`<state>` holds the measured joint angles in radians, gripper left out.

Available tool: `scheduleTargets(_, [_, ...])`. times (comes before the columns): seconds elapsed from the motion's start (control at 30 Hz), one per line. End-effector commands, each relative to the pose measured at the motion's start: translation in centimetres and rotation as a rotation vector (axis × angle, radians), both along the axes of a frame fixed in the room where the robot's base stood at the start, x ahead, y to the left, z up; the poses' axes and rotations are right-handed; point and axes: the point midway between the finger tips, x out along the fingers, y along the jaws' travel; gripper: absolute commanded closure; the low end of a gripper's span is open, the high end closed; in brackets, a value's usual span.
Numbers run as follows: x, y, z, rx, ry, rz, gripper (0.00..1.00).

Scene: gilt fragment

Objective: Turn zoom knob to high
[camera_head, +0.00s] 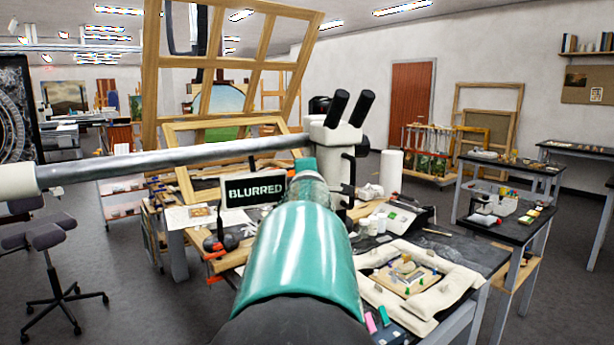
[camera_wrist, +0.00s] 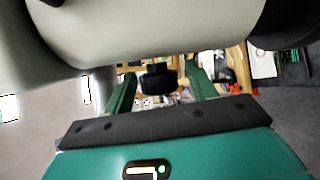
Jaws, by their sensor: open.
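The microscope (camera_head: 333,138) has a white head with two black eyepieces and hangs on a long grey horizontal boom (camera_head: 190,160). Its pale body (camera_wrist: 150,35) fills the top of the wrist view. A dark knob-like part (camera_wrist: 158,77) shows between the fingers of my gripper (camera_wrist: 160,86), which is open with one green finger on each side. I cannot tell whether the fingers touch it, or read any zoom mark. In the head view my teal arm covers the area below the microscope head, and the fingertips are hidden. A small black display (camera_head: 256,191) reads "BLURRED".
The workbench is crowded. A padded cloth cradle (camera_head: 445,300) holds a gilt fragment (camera_head: 405,274) at right. A wooden frame (camera_head: 235,75) stands behind the boom. A paper roll (camera_head: 391,172) stands right of the microscope. A stool (camera_head: 62,250) is on open floor at left.

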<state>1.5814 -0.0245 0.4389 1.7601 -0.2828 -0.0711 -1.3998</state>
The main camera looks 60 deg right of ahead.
Motion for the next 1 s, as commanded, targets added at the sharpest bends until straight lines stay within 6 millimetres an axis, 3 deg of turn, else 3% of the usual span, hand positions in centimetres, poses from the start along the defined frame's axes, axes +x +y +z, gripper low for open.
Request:
scheduleTargets(0.37, [-0.17, 0.23, -0.02, 0.0, 0.0, -0.001, 0.45])
scheduleTargets(0.5, [-0.17, 0.21, -0.02, 0.0, 0.0, -0.001, 0.73])
scheduleTargets(0.6, [-0.13, 0.18, 0.0, 0.0, 0.0, -0.001, 0.87])
scheduleTargets(1.0, [0.08, 0.04, -0.01, -0.019, -0.023, 0.001, 0.87])
